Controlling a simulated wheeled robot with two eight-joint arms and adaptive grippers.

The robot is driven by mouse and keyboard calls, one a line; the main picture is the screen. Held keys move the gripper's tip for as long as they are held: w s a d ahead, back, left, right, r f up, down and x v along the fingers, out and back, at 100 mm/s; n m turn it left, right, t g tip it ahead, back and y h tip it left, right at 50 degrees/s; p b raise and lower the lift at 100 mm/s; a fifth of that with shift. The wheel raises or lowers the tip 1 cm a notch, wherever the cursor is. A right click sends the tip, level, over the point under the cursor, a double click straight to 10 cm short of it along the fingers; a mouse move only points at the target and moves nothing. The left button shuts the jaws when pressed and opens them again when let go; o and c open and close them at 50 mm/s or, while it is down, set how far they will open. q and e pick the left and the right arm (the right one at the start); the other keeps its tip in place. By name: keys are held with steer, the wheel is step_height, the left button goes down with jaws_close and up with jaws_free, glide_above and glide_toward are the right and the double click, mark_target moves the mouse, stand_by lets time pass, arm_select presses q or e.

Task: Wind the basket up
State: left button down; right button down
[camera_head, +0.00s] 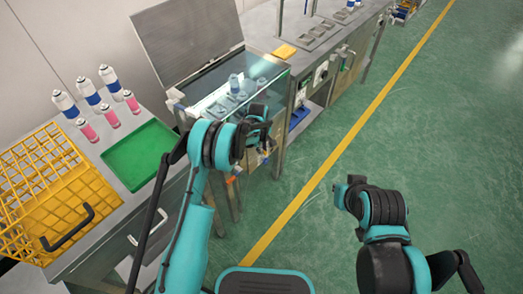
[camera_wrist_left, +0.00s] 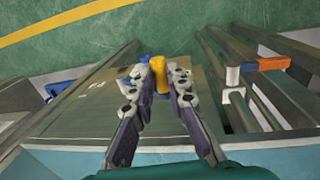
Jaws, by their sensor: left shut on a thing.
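The test bath (camera_head: 285,88) stands at the back middle with its lid (camera_head: 187,38) raised. The basket (camera_head: 228,103) sits low inside it behind the clear front, with blue-grey pieces in it; its exact height is hard to tell. My left gripper (camera_head: 264,140) is at the front of the bath. In the left wrist view my left gripper (camera_wrist_left: 158,85) is shut on a yellow handle knob (camera_wrist_left: 158,68), with a blue part beside it. The rest of the handle is hidden behind the fingers. My right gripper (camera_head: 346,188) hangs over the floor, away from everything; its fingers do not show clearly.
A yellow crate (camera_head: 40,190) and a green tray (camera_head: 140,155) lie on the left bench, with several blue-white and pink cans behind. Orange and blue pipe fittings (camera_wrist_left: 258,66) are beside my left gripper. The green floor (camera_head: 440,150) at right is clear.

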arm_select(q)
steer(key=shift+w+d+f, duration=0.1)
steer(key=shift+w+d, duration=0.3)
steer(key=shift+d, duration=0.15)
steer(key=c, duration=1.7)
jaws_free()
steer(key=shift+o, duration=1.1)
steer(key=shift+w+d+f, duration=0.2)
steer(key=shift+w+f, duration=0.15)
steer(key=shift+s+a+r, duration=0.1)
steer(key=shift+r, duration=0.05)
steer(key=shift+a, duration=0.15)
step_height(320, 180, up, 12)
steer(key=s, duration=0.1)
steer(key=shift+s+a, duration=0.25)
steer(key=shift+a, duration=0.2)
